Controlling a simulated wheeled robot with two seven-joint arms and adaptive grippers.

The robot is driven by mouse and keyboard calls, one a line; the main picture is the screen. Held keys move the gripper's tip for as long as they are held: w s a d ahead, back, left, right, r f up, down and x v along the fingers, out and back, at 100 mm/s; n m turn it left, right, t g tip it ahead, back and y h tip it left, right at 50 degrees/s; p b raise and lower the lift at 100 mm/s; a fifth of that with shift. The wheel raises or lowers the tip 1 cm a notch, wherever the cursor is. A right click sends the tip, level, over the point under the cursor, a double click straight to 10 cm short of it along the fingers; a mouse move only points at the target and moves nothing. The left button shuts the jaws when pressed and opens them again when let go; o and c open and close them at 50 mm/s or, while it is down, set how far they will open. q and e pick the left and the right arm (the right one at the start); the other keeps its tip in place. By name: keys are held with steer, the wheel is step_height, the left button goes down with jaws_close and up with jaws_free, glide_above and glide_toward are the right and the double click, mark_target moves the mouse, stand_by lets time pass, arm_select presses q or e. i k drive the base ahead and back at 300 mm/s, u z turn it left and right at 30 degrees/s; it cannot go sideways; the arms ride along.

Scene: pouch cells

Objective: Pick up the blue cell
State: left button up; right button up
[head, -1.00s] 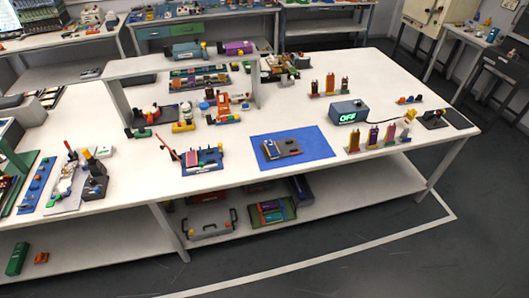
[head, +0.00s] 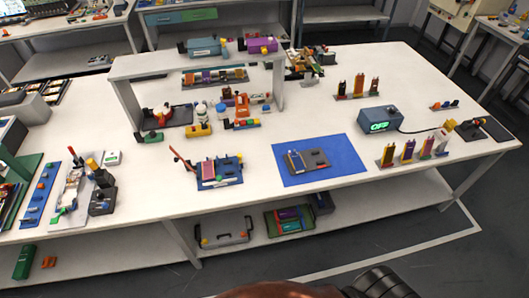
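No cell that is plainly blue stands out at this size. A dark grey fixture (head: 316,159) lies on a blue mat (head: 344,149) near the table's front edge, with a small bluish flat piece (head: 295,161) at its left side; I cannot tell whether that is a cell. Several upright pouch cells stand in holders to the right of the mat, including a purple one (head: 408,149) and an orange one (head: 425,147). Neither of my grippers is identifiable; only dark and reddish-brown parts, probably mine, show at the bottom edge.
A blue-grey box (head: 381,120) with a lit green "OFF" display stands behind the upright cells, with a cable running right. More orange upright pieces (head: 359,86) stand farther back. A white raised shelf (head: 200,62) covers the left rear. The white tabletop (head: 320,115) behind the mat is clear.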

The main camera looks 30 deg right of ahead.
mark_target(298, 163)
steer(key=u, duration=0.1)
steer(key=i, duration=0.7)
steer(key=z, duration=0.8)
steer(key=i, duration=0.6)
steer(key=z, duration=0.65)
